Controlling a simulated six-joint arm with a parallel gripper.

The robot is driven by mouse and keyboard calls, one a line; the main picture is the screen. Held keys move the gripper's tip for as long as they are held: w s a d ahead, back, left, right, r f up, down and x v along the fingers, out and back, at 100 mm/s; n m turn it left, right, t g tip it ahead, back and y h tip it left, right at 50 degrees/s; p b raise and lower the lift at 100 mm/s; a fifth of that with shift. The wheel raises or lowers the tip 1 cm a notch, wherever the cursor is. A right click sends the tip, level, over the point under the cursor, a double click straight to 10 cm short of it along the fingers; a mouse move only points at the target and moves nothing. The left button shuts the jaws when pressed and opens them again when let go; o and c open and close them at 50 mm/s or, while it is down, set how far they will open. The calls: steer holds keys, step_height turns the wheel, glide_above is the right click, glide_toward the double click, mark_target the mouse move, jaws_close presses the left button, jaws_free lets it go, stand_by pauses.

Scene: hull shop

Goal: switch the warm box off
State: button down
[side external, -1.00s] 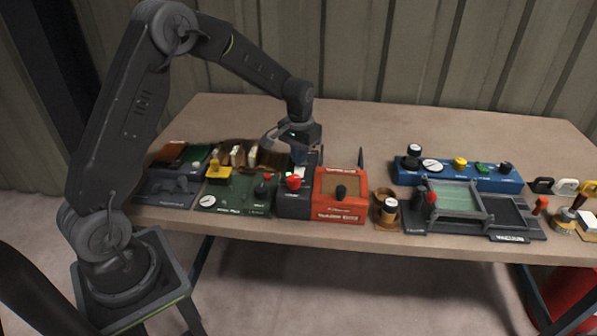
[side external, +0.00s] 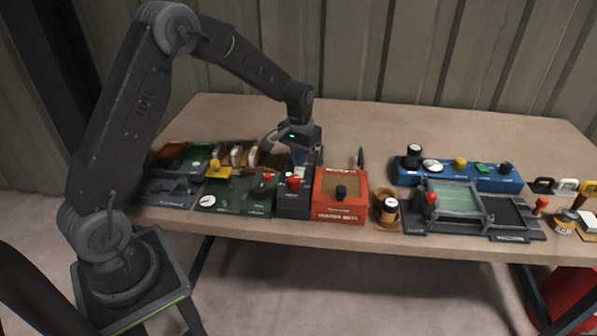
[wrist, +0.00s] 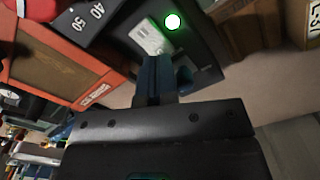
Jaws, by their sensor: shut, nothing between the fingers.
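The warm box appears to be the orange box with a brown front panel (side external: 328,186), joined to a dark control section (side external: 292,207) with a red knob (side external: 293,182). The wrist view shows that dark section (wrist: 122,22) with dial numbers 40 and 50, a pale switch plate (wrist: 146,36) and a lit green lamp (wrist: 172,22). My gripper (wrist: 156,60) is shut and empty, its blue fingertips at the near edge of the pale plate. They partly hide the plate, and I cannot tell whether they touch it. The side view shows my gripper (side external: 299,162) over the back of the dark section.
A green panel (side external: 238,194) with a gauge and a red-topped lever stands close on the left. A round brown holder (side external: 386,208) stands to the right of the orange box. A blue control box (side external: 460,177) is farther right. The table behind is mostly clear.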

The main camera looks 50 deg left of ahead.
mark_target(300, 169)
steer(key=shift+f, duration=0.95)
stand_by(0.4)
steer(key=shift+r, duration=3.55)
